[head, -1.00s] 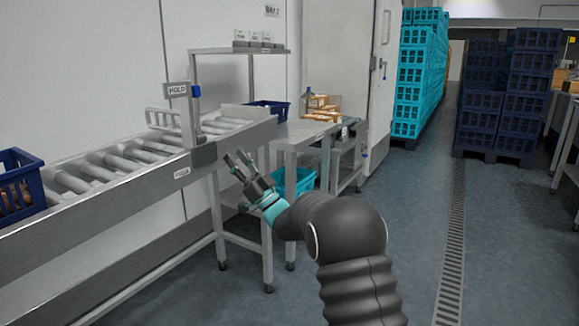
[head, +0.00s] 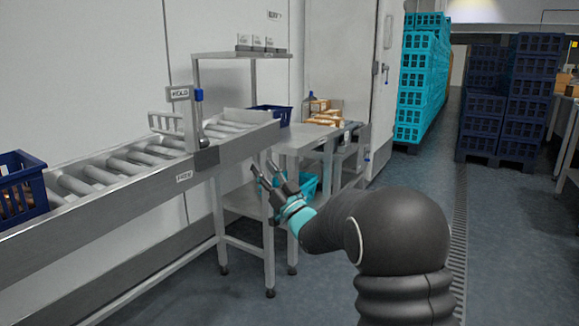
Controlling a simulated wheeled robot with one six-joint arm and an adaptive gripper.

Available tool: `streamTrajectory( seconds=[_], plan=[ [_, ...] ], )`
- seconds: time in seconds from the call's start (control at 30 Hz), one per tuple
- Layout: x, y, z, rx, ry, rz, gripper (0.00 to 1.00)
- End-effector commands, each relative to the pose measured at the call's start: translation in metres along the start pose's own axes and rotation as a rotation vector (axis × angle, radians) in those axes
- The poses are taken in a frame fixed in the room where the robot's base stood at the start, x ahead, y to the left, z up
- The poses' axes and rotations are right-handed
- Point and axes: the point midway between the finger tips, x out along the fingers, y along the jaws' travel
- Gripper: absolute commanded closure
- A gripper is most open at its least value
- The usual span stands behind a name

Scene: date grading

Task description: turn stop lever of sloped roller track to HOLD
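The sloped roller track (head: 120,195) runs from the lower left up to the middle of the head view. A post (head: 196,122) stands at its front edge with a blue piece (head: 198,95) near the top, which looks like the stop lever's grip. A small sign (head: 180,93) that appears to read HOLD is fixed beside it. A wire-like stop gate (head: 166,123) stands up over the rollers left of the post. My gripper (head: 262,168) is open and empty, in front of the track, lower right of the lever and apart from it.
A dark blue crate (head: 22,180) sits on the rollers at the left, and another (head: 272,116) at the far end. A steel table (head: 298,136) stands behind my gripper, with a teal crate (head: 308,186) below. Stacked crates (head: 420,80) stand behind.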

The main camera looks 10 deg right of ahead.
Motion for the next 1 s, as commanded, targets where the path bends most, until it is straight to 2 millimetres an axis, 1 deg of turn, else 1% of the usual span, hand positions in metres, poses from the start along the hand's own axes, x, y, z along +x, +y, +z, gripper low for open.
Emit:
streamTrajectory(
  seconds=[0.03, 0.23, 0.53, 0.8, 1.0],
  plan=[
    [0.000, 0.001, -0.007, -0.011, -0.020, 0.022, 0.61],
    [-0.005, 0.009, -0.024, -0.053, -0.119, 0.119, 0.61],
    [-0.025, 0.018, -0.045, -0.098, -0.271, 0.256, 0.61],
    [-0.043, 0.022, -0.054, -0.116, -0.366, 0.333, 0.61],
    [-0.048, 0.022, -0.056, -0.118, -0.387, 0.348, 0.61]
  ],
)
